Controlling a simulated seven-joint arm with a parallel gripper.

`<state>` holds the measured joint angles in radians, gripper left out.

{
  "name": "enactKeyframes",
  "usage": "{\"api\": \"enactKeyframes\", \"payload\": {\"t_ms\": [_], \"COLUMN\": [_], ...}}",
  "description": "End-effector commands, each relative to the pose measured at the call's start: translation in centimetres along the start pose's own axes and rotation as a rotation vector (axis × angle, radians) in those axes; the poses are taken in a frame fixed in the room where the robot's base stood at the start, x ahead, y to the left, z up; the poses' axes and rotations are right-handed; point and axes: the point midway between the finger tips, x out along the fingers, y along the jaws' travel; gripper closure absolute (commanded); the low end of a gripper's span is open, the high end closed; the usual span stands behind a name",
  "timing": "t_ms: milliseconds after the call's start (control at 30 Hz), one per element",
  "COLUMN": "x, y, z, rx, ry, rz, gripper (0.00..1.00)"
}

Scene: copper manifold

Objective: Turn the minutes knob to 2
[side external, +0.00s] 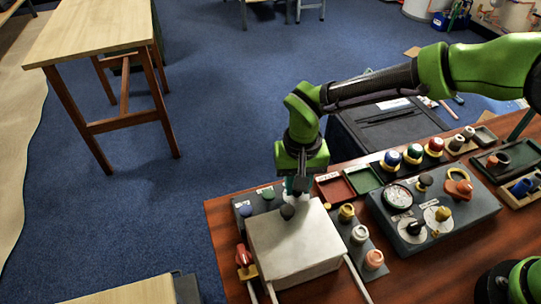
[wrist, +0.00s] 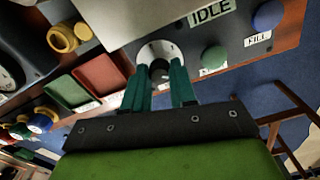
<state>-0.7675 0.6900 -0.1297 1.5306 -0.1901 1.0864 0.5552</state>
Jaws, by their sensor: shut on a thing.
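A dark knob (wrist: 159,72) stands on a round white dial (wrist: 153,48) in the wrist view. My gripper (wrist: 163,66) has its teal fingers on either side of this knob and is shut on it. In the side external view, my gripper (side external: 297,186) points down behind the pale box, and the knob is hidden by the fingers and the box.
A pale box (side external: 295,246) with a dark top handle (side external: 287,212) stands close in front of my gripper. Red (side external: 335,190) and green (side external: 363,179) trays lie to the right. A console (side external: 432,207) with a gauge and several knobs is farther right.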

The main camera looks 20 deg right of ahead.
Motion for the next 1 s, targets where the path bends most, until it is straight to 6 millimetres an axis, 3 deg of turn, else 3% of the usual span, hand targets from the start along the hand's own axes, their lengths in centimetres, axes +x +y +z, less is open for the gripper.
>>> {"api": "enactKeyframes", "payload": {"t_ms": [733,767,900,1000], "x": [-0.23,-0.23,-0.16,-0.11], "y": [-0.05,-0.04,-0.02,-0.01], "z": [-0.13,-0.13,-0.10,-0.07], "rx": [0.086,0.086,0.085,0.085], "ry": [0.003,0.003,0.002,0.002], "rz": [-0.004,-0.004,-0.002,-0.002], "gripper": [1.00,0.69,0.48,0.48]}}
